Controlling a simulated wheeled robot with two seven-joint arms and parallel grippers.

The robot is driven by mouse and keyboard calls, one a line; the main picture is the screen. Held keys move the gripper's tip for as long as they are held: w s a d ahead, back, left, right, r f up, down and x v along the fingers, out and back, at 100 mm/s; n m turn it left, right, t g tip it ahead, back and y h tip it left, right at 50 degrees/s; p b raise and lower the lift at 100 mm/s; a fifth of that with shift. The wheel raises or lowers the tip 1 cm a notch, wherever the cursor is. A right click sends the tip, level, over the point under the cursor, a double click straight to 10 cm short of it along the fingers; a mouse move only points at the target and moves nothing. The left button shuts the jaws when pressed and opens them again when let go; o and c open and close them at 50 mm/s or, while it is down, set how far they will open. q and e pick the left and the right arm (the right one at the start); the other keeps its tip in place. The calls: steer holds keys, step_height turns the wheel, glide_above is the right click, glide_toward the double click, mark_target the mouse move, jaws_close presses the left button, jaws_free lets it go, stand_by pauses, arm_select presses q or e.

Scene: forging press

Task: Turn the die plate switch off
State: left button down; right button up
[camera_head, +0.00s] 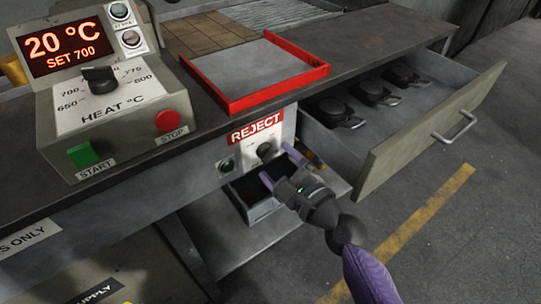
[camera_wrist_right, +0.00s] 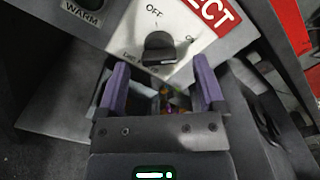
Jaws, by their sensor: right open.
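The die plate switch, a black knob (camera_head: 265,152), sits on a white plate under the red REJECT label on the bench front. In the right wrist view the knob (camera_wrist_right: 158,48) shows with OFF printed above it and a partly blurred mark, seemingly ON, at its upper right. I cannot tell which mark it points to. My right gripper (camera_head: 278,166) is open and empty, its purple fingers directed at the switch plate. In the wrist view the fingertips (camera_wrist_right: 160,72) are spread to either side, just below the knob, apart from it. My left gripper is not in view.
A WARM lamp (camera_head: 227,166) is left of the knob. Below is an open dark bin (camera_head: 250,212). An open drawer (camera_head: 405,148) with several black round parts juts out at right. A heat control box (camera_head: 115,120) and a red-rimmed tray (camera_head: 318,72) stand on the bench.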

mark_target(272, 159)
steer(key=shift+x, duration=1.55)
steer(key=c, duration=0.4)
jaws_close()
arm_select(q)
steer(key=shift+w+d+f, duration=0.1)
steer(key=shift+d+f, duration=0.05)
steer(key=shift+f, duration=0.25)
arm_select(e)
steer(key=shift+f, duration=0.1)
